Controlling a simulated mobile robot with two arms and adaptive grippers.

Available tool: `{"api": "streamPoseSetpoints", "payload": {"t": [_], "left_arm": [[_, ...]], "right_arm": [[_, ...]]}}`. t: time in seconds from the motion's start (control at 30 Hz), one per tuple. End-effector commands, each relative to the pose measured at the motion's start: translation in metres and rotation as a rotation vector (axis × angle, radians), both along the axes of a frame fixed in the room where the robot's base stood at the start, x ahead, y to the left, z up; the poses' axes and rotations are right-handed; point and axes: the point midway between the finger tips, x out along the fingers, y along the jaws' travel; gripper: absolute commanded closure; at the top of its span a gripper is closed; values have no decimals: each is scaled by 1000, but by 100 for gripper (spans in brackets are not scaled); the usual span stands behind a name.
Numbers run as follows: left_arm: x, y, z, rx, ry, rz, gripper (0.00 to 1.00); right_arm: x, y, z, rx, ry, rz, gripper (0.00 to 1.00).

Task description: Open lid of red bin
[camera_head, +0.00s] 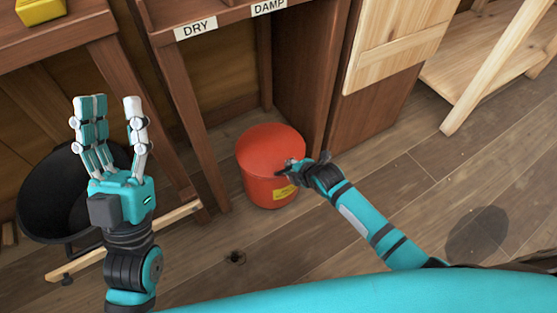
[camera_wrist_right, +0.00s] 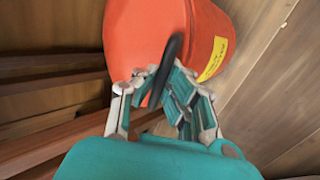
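The red bin (camera_head: 268,187) stands on the wood floor below the shelf, with its red domed lid (camera_head: 268,142) down on it. A yellow label is on its side. A black handle (camera_wrist_right: 173,62) curves out from the red surface in the right wrist view. My right gripper (camera_head: 289,169) is at the bin's right front side. In the right wrist view its fingers (camera_wrist_right: 155,78) bend inward and close around the black handle; the exact contact is partly hidden. My left gripper (camera_head: 112,105) is open and empty, raised at the left, away from the bin.
A shelf with DRY (camera_head: 196,29) and DAMP (camera_head: 268,7) labels and wooden posts stands close behind the bin. A black tub (camera_head: 48,195) is at left. A light wood bench (camera_head: 480,80) is at right. Floor to the front right is clear.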

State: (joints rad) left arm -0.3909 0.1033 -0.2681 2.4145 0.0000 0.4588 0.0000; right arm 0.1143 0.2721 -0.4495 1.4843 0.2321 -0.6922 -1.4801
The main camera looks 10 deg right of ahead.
Motion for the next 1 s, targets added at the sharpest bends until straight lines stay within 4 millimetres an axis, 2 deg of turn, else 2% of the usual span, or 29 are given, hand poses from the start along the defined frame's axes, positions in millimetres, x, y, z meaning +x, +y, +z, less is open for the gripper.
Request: {"api": "streamPoseSetpoints", "payload": {"t": [0.03, 0.5, 1.0], "left_arm": [[5, -1, -1, 10, 32, 2, 60], [43, -5, -43, 104, 350, 20, 60], [63, -2, -100, 197, 693, 38, 60]], "right_arm": [[2, 1, 5, 1, -4, 0, 100], [6, 2, 17, -6, 16, 0, 100], [9, 3, 29, -15, 40, 1, 100]]}}
